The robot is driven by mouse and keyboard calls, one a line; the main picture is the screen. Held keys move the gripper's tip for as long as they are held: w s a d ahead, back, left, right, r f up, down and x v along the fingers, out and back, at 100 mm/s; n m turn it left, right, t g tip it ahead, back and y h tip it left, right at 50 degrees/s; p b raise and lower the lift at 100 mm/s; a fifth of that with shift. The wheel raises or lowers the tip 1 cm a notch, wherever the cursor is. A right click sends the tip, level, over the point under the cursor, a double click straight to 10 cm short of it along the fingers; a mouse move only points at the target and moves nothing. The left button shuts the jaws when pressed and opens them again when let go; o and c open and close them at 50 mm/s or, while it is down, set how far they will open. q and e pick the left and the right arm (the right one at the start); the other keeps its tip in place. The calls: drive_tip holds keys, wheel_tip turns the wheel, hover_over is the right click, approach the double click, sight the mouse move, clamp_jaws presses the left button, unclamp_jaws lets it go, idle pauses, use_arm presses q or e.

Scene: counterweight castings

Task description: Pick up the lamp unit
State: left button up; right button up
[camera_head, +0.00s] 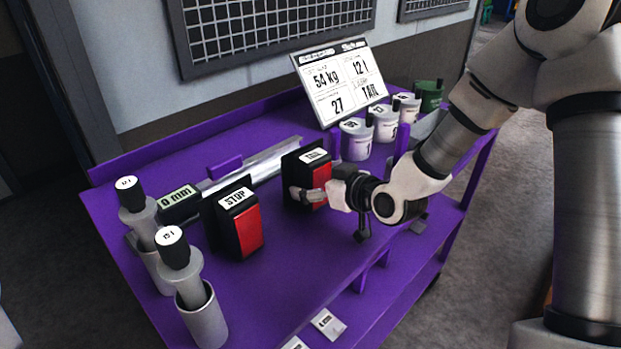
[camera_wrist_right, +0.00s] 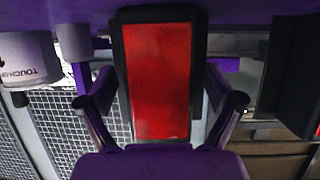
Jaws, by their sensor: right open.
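Two black lamp units with red faces stand on the purple cart. One, labelled STOP (camera_head: 236,218), is nearer me and to the left. The other lamp unit (camera_head: 318,178) has a white label too small to read surely; my right gripper (camera_head: 322,192) is at its red face. In the wrist view, the red face of this lamp unit (camera_wrist_right: 160,75) fills the middle, and the fingers of my right gripper (camera_wrist_right: 165,95) stand open on either side of it. Whether they touch its sides cannot be told. My left gripper is not in view.
The purple cart top (camera_head: 300,265) has free room in front. A sign board (camera_head: 340,82) leans at the back, beside several labelled cups (camera_head: 356,140). A gauge (camera_head: 179,204) and metal rail lie behind the units; tall cylinders (camera_head: 190,275) stand front left.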

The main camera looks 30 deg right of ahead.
drive_tip(key=shift+s+d, duration=0.1)
drive_tip(key=c, duration=1.6)
drive_tip(key=shift+r, duration=0.15)
